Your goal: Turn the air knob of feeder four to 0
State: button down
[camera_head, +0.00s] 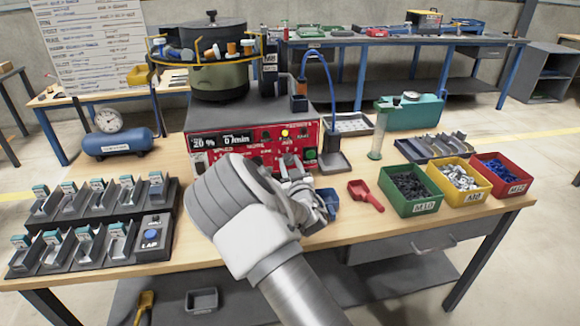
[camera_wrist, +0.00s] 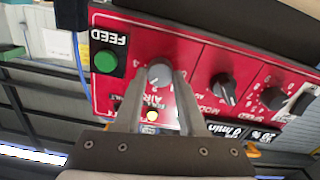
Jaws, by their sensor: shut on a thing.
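The feeder's red front panel (camera_head: 225,146) faces me in the head view. In the wrist view the panel (camera_wrist: 200,60) appears upside down. The grey air knob (camera_wrist: 159,70), with "AIR" printed by it, sits between the two fingertips of my gripper (camera_wrist: 159,78). The fingers are shut on the knob's sides. In the head view my gripper (camera_head: 292,172) reaches the lower right of the panel and my wrist hides the knob. Scale marks show around the knob, but I cannot tell which one it points to.
Beside the air knob are a green FEED button (camera_wrist: 105,61) and a black mode knob (camera_wrist: 223,88). A red scoop (camera_head: 366,194) and a green bin (camera_head: 410,190) stand to the right. A grey fixture rack (camera_head: 150,252) fills the table's left.

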jog(key=n+b, duration=0.3)
jog(key=n, duration=0.3)
jog(key=shift+a+f+b, duration=0.1)
jog(key=shift+f+b, duration=0.05)
jog(key=shift+b, duration=0.25)
jog(key=n+b, duration=0.3)
jog(key=n, duration=0.3)
jog(key=shift+n, duration=0.3)
jog(key=n+b, duration=0.1)
jog(key=n, duration=0.2)
jog(key=shift+n+b, duration=0.3)
jog(key=shift+b, duration=0.1)
jog(key=n+b, duration=0.1)
jog(key=n, duration=0.2)
jog(key=shift+f+n, duration=0.15)
jog(key=shift+n, duration=0.15)
jog(key=n+b, duration=0.1)
jog(key=n, duration=0.4)
jog(key=shift+b, duration=0.4)
jog(key=shift+n, duration=0.3)
jog(key=shift+c, duration=2.4)
grip_release()
